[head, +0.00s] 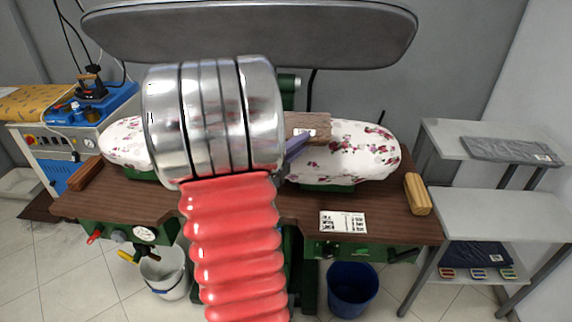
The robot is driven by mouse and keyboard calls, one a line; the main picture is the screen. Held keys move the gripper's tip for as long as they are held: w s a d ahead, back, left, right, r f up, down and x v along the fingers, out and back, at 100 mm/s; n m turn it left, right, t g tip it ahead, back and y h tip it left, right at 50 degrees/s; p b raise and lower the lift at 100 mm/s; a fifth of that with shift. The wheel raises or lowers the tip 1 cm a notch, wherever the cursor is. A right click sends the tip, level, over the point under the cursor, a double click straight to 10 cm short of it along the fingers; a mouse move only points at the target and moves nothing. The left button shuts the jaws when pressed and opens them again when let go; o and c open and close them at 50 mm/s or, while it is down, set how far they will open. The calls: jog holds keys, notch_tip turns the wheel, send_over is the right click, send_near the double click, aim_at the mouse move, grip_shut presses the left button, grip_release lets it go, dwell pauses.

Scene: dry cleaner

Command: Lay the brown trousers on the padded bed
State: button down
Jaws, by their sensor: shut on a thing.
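The padded bed (362,158) is a long white cushion with a red floral print, set on the brown wooden press table. My metal and red arm crosses in front of its middle and hides that part. A piece of the brown trousers (312,122) shows just right of my arm, over the back middle of the bed; the rest is hidden. My gripper (298,144) shows only as a bluish finger beside the trousers, shut on them. I cannot tell whether the trousers touch the bed.
The grey upper press plate (250,35) hangs above and behind the bed. A wooden block (417,194) and a printed card (343,221) lie on the table. Shelves (490,210) with folded garments stand right; an iron (91,87) stands left. A blue bin (352,290) is below.

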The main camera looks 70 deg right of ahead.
jog(key=shift+f, duration=2.3)
jog(key=shift+f, duration=2.1)
jog(key=c, duration=1.7)
grip_release()
jog(key=shift+f, duration=0.1)
jog(key=shift+o, duration=0.2)
jog(key=shift+a, duration=0.1)
jog(key=v, duration=1.2)
